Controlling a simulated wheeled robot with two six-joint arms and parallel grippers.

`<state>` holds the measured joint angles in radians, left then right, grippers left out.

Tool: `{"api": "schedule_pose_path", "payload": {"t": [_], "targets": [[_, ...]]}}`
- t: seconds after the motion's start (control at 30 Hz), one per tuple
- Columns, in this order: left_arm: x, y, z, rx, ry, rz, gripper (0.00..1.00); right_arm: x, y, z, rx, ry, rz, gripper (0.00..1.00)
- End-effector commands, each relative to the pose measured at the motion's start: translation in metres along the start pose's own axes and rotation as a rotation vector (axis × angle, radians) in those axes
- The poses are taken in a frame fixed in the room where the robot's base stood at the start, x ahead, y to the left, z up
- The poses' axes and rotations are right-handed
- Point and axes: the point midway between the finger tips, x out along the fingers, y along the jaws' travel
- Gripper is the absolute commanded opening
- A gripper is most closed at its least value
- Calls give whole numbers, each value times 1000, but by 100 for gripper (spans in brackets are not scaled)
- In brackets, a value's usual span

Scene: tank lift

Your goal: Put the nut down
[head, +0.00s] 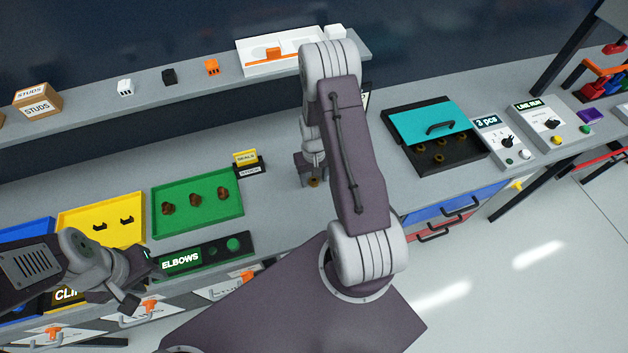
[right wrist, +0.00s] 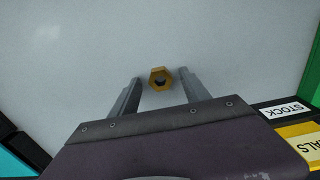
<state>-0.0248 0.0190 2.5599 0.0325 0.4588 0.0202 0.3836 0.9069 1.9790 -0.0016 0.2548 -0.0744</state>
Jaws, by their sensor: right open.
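The brass-coloured hex nut (right wrist: 157,79) shows in the right wrist view against the plain grey bench top. Its hole faces the camera. In the head view the nut (head: 314,183) is a small gold spot beneath my right gripper (head: 311,178), at the bench. My right gripper (right wrist: 158,88) is open. Its fingers stand on either side of the nut, with a gap at each side. My left gripper (head: 137,287) is at the lower left, in front of the ELBOWS bin; its jaws are not clear.
A black case with a teal lid (head: 424,127) holds several nuts to the right. A green tray (head: 238,203) with brown parts and a SEALS/STOCK sign (head: 248,166) stand to the left. The bench around the nut is clear. A raised shelf (head: 195,82) runs behind.

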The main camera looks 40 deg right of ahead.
Motion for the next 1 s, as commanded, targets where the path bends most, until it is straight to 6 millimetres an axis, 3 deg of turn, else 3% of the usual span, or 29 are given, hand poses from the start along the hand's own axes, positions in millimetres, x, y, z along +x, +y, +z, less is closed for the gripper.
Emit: {"api": "schedule_pose_path", "payload": {"t": [0.03, 0.23, 0.57, 0.73, 0.83, 1.0], "targets": [[0, 0, 0, 0, 0, 0, 36, 0, 0, 0, 0, 0, 0, 55], [0, 0, 0, 0, 0, 0, 36, 0, 0, 0, 0, -1, 0, 0], [1, 0, 0, 0, 0, 0, 36, -3, 0, 0, 0, 1, 0, 0], [6, 0, 1, 0, 0, 0, 36, -19, 0, -1, 0, 4, 0, 0], [12, 0, 1, 0, 0, 0, 36, -39, 0, -2, 0, 7, 0, 0], [20, 0, 2, 0, 0, 0, 36, -62, 33, 18, 7, 4, 0, 0]]}}
